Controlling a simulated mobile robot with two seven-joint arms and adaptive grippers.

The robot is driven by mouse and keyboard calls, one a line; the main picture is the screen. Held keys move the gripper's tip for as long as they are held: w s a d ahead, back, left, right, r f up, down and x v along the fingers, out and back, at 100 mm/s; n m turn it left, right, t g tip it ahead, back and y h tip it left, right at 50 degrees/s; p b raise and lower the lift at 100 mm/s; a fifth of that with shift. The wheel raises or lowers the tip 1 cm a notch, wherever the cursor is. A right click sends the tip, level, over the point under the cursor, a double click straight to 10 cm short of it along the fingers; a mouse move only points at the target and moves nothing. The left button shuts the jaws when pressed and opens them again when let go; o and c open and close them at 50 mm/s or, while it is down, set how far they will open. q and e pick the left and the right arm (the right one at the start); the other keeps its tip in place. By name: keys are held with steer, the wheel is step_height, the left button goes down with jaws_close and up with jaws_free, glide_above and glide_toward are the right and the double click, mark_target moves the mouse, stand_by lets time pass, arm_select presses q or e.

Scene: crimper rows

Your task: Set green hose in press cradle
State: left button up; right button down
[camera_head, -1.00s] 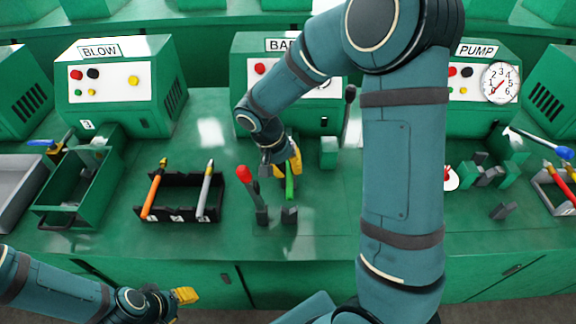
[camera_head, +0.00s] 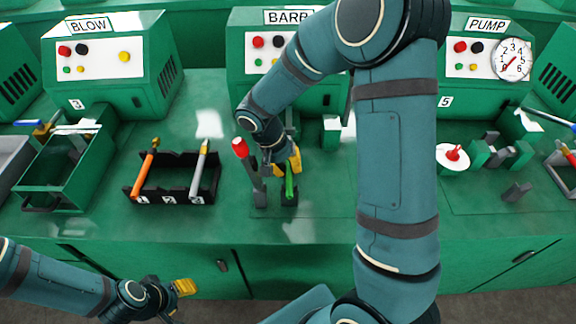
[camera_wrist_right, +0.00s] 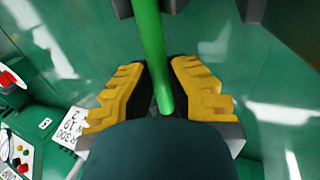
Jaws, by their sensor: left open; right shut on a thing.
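The green hose (camera_head: 289,182) stands nearly upright in the jaws of my right gripper (camera_head: 285,160). In the right wrist view the hose (camera_wrist_right: 148,40) runs between the yellow fingers of this gripper (camera_wrist_right: 162,95). The hose's lower part overlaps the right one of two small dark grey blocks (camera_head: 290,199), which look like the press cradle. I cannot tell whether it rests in it. The left block (camera_head: 260,198) stands beside a red-knobbed lever (camera_head: 240,148). My left gripper (camera_head: 184,287) is empty and open, low at the left in front of the bench.
A black rack (camera_head: 174,196) holds an orange-handled and a grey-handled tool left of the lever. A green open bin (camera_head: 62,190) stands farther left. The BARB machine (camera_head: 262,75) is behind my right gripper. My right arm hides the bench to its right.

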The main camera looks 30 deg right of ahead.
steer(key=c, duration=1)
jaws_free()
steer(key=shift+r, duration=0.1)
steer(key=v, duration=1.2)
